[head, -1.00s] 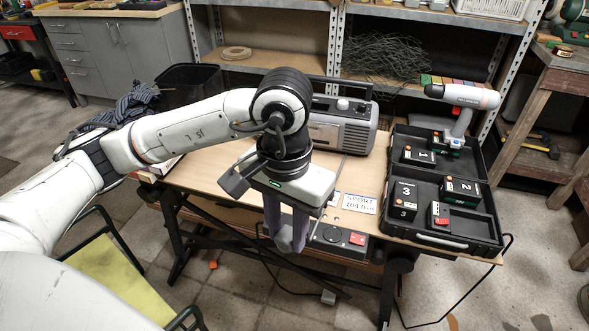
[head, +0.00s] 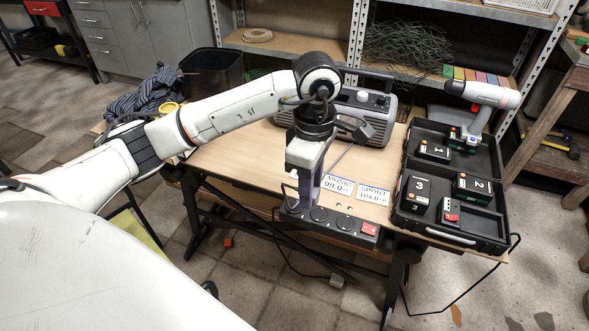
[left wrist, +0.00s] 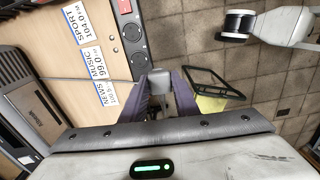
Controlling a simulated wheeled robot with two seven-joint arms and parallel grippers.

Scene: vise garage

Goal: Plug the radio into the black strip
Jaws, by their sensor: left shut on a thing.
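The black strip (head: 345,229) lies along the table's front edge, with round sockets and a red switch at its right end. It also shows in the left wrist view (left wrist: 131,45). My left gripper (head: 301,202) points down over the strip's left part. In the left wrist view its purple fingers (left wrist: 163,95) are shut on a small grey plug (left wrist: 160,80). The plug is hidden in the head view, and I cannot tell whether it touches a socket. The grey radio (head: 365,118) stands at the back of the table, partly behind my left arm. My right gripper is out of view.
Label cards for music (head: 337,184) and sport (head: 374,194) lie behind the strip. An open black case (head: 450,236) with numbered blocks and a drill (head: 483,95) fills the table's right side. A dark cable hangs below the front edge.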

